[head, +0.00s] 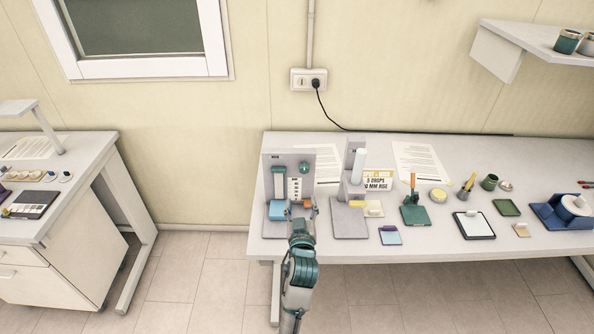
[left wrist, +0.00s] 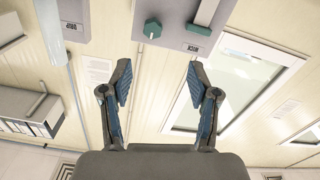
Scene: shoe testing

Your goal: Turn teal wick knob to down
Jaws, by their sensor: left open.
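The teal wick knob (head: 304,167) sits on the upper right of an upright grey panel (head: 268,188) at the left end of the table. In the left wrist view the teal knob (left wrist: 153,28) shows beyond the fingertips, beside a WICK label (left wrist: 193,48). My left gripper (head: 303,207) is in front of the panel's lower right, below the knob in the head view. In the left wrist view my left gripper (left wrist: 158,85) is open, with nothing between its fingers and apart from the knob. My right gripper is not in view.
A blue block (head: 279,209) is at the panel's foot, left of my gripper. A second grey stand (head: 349,222) stands just to the right. Several small tools, trays and pads lie farther right. A wall socket (head: 308,80) is above the table.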

